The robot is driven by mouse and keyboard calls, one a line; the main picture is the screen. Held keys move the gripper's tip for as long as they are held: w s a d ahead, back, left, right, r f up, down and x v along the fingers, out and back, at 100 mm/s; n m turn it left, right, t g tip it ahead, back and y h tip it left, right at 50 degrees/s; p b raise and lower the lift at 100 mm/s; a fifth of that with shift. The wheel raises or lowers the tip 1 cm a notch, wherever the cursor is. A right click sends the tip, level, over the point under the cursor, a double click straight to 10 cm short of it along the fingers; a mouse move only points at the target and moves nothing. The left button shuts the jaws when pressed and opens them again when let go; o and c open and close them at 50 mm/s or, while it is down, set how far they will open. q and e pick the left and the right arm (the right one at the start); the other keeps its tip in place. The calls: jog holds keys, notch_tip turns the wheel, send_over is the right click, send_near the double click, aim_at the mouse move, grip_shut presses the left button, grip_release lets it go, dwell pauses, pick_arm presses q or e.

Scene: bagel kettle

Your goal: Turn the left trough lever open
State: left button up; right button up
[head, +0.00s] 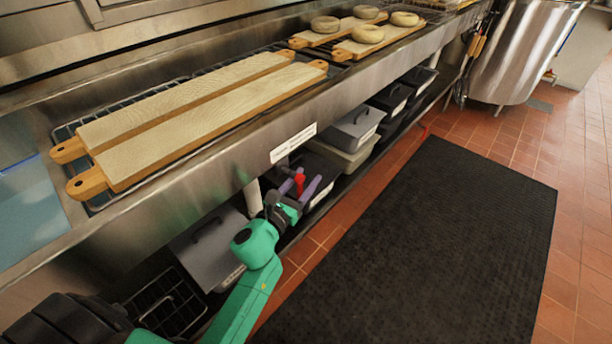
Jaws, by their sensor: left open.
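The left trough lever (299,180) is a small red handle below the front edge of the steel trough. My left gripper (304,186) has purple fingers and is open around or right beside the red lever. I cannot tell whether the fingers touch it. The green and black left arm comes in from the lower left and hides part of the shelf below. A white pipe (253,197) hangs from the trough just left of the gripper. My right gripper is not in view.
Long wooden boards (190,118) lie on a rack in the steel counter (150,215). Several bagels (368,34) sit on boards farther back. Grey bins (357,127) stand on the lower shelf close to the gripper. A black mat (440,240) covers the clear floor at right. A steel kettle (525,50) stands at the back.

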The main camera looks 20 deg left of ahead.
pick_arm(q)
jog(key=shift+w+d, duration=0.1)
jog(key=shift+w, duration=0.2)
grip_shut()
jog(key=shift+f, duration=0.1)
dwell(1.1)
